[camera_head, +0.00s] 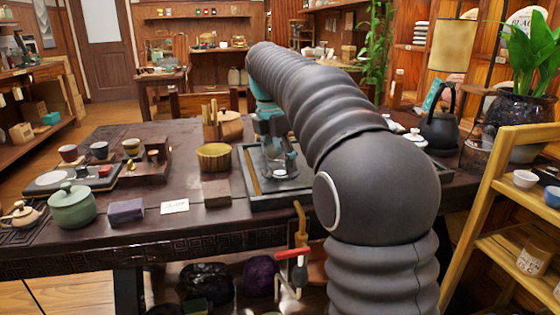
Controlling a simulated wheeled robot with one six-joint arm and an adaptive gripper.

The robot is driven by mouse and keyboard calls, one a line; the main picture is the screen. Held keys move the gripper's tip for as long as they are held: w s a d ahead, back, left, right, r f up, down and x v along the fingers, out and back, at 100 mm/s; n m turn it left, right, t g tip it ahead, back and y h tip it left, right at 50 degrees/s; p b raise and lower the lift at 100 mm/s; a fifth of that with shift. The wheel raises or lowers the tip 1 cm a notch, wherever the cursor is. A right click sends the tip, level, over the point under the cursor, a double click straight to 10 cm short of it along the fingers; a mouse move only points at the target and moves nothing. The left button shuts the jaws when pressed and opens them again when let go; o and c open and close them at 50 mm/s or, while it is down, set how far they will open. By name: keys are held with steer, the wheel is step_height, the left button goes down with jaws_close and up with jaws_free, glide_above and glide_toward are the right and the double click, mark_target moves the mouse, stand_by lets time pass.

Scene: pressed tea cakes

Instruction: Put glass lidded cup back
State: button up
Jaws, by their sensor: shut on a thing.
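My dark ribbed arm hides the right part of the tray.
Left of the tray stand a round ribbed wooden container (214,157), a brown box (216,193) and a white card (175,206). A green lidded pot (72,205) and a purple box (126,212) sit further left. A black kettle (438,132) stands right. A wooden shelf (500,215) rises at right.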

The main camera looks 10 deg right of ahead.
steer(key=o, duration=1.3)
steer(key=shift+f, duration=0.1)
steer(key=r, duration=0.4)
steer(key=a+r, duration=0.1)
steer(key=r, duration=0.3)
steer(key=r+p, duration=0.1)
steer(key=r, duration=0.3)
steer(key=shift+s+a, duration=0.3)
steer(key=shift+a, duration=0.05)
steer(key=m+t, duration=0.2)
steer(key=m, duration=0.5)
glide_toward(275, 176)
steer(key=s+d+r, duration=0.3)
steer(key=s+r, duration=0.1)
steer(key=s, duration=0.1)
steer(key=s+f+m+t, duration=0.1)
steer(key=s+f+m, duration=0.4)
steer(key=s+f, duration=0.2)
steer(key=s+f+m+t+y, duration=0.1)
steer(key=s+f+m, duration=0.4)
steer(key=s+f, duration=0.2)
steer(key=s+f+m+t, duration=0.1)
steer(key=s+f+m, duration=0.4)
steer(key=s+f, duration=0.2)
steer(key=shift+d+f+m+y, duration=0.1)
steer(key=shift+f+m+y, duration=0.2)
steer(key=shift+f, duration=0.4)
